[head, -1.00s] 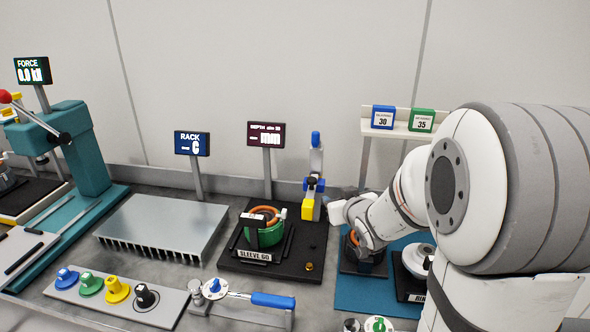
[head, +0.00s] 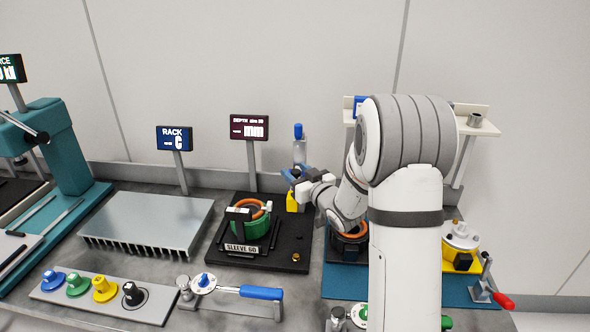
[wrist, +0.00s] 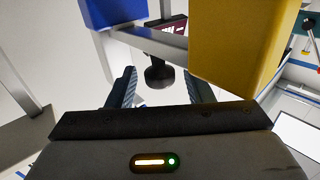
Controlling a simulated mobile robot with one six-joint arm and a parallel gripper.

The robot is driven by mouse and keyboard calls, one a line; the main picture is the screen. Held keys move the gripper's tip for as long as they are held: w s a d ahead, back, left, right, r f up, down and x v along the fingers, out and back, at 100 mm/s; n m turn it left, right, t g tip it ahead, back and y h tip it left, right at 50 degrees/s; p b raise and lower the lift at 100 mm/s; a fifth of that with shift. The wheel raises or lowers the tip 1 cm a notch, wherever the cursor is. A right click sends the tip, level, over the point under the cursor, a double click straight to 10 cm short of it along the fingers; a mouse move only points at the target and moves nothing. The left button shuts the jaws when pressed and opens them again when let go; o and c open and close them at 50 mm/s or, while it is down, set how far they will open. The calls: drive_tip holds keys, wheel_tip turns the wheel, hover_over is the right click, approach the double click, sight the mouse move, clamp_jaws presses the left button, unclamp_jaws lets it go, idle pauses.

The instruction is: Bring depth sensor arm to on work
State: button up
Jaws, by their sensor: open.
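The depth sensor arm stands at the back right of the black sleeve fixture (head: 222,250). It has a silver post with a blue top (head: 298,131), a yellow block (head: 292,203) low down, and a black knob (wrist: 158,74). My gripper (head: 300,182) is at the sensor arm from the right and hides part of it. In the wrist view my gripper (wrist: 160,88) is open, with the black knob between and just beyond its fingers. The yellow block (wrist: 235,40) and a blue block (wrist: 115,10) sit close above the fingers. A green stator with an orange ring (head: 252,222) sits in the fixture.
The depth display (head: 249,127) shows dashes and mm. A finned rack (head: 150,220) lies left of the fixture. A blue-handled lever (head: 262,293) and a row of coloured knobs (head: 104,290) are in front. A blue mat (head: 400,288) with other fixtures lies right.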

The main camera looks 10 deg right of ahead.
drive_tip(key=shift+w+a, duration=0.15)
drive_tip(key=shift+w, duration=0.15)
clamp_jaws()
idle(0.4)
